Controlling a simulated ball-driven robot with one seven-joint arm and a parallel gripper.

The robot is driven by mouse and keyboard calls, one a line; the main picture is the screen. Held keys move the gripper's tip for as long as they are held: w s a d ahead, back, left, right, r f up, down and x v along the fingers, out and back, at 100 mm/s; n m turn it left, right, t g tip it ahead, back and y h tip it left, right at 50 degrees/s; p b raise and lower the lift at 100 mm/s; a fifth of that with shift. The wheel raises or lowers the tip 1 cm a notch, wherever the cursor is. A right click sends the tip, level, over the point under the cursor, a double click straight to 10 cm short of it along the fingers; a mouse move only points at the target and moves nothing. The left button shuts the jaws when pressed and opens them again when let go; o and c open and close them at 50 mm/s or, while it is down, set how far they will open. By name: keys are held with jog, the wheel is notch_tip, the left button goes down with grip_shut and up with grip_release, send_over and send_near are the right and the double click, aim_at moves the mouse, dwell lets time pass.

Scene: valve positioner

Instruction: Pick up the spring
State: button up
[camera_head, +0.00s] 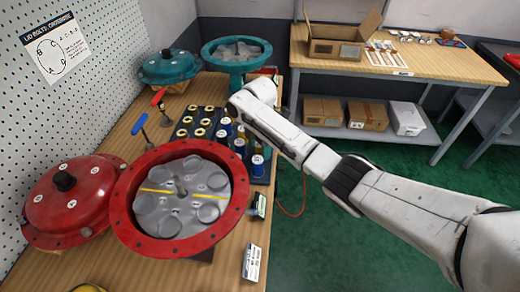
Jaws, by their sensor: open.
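A dark tray (216,146) stands on the wooden bench. Several gold-rimmed round parts (194,133) fill its left side, and several blue-and-white cylinders (257,165) stand along its right side. Which of these parts is the spring is too small to tell. My arm reaches in from the right, and my gripper (237,113) is at its end over the back right part of the tray. The fingers are mostly hidden and small, and nothing is seen held in them.
A red round housing (130,214) with a grey plate inside stands in front of the tray. A red lid (70,198) lies left of it. A teal housing (236,62) and teal lid (170,66) stand behind.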

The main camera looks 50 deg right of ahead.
jog(key=c, duration=1.2)
jog(key=shift+r, duration=0.15)
